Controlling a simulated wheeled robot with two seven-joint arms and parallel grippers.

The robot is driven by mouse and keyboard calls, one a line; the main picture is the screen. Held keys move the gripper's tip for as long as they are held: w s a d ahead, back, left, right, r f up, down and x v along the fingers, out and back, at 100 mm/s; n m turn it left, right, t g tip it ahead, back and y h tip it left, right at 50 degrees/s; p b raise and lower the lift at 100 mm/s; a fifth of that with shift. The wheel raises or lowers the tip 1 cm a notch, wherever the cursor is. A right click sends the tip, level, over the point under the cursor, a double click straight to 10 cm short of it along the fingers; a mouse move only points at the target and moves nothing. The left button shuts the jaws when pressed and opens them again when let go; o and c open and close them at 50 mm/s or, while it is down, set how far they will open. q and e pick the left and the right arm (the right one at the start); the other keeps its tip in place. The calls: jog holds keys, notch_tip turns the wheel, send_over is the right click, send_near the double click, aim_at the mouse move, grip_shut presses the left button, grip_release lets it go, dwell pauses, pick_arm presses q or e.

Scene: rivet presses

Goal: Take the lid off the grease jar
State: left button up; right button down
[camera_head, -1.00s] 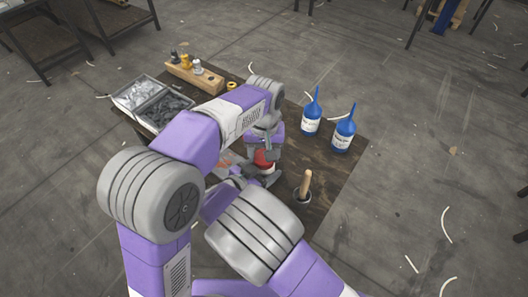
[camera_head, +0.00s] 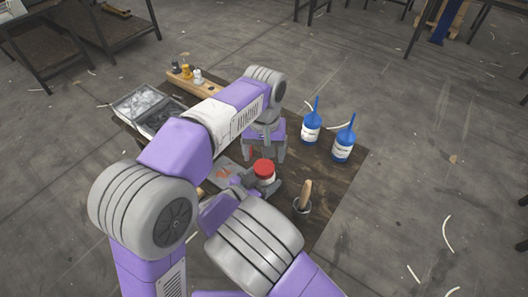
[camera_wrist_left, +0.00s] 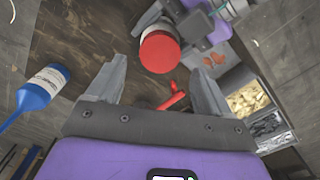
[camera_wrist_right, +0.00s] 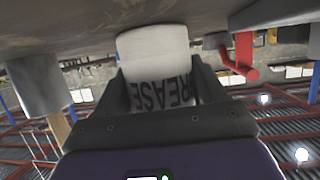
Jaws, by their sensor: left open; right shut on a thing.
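The grease jar (camera_wrist_right: 155,75) is white with dark lettering and is gripped by my right gripper (camera_wrist_right: 152,95), whose fingers are closed on its sides. Its red lid (camera_head: 264,167) sits on top of the white body; it also shows in the left wrist view (camera_wrist_left: 160,52). I cannot tell how tightly the lid sits. In the left wrist view the lid lies at and beyond the fingertips.
Two blue bottles (camera_head: 311,128) stand right of my left gripper. A wooden-handled tool (camera_head: 305,193) stands in a small cup in front. A two-part metal tray (camera_head: 140,100) and a wooden block with small bottles (camera_head: 208,84) are at the left back. A red handle (camera_wrist_left: 174,100) lies near the jar.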

aim_at(264, 167)
pick_arm(q)
notch_tip(264, 167, up, 3)
jog(key=m, duration=0.6)
jog(key=shift+f, duration=3.9)
jog(key=c, duration=1)
jog(key=shift+n, duration=1.3)
jog(key=shift+c, duration=0.4)
jog(key=shift+r, duration=0.15)
jog(key=shift+r, duration=1)
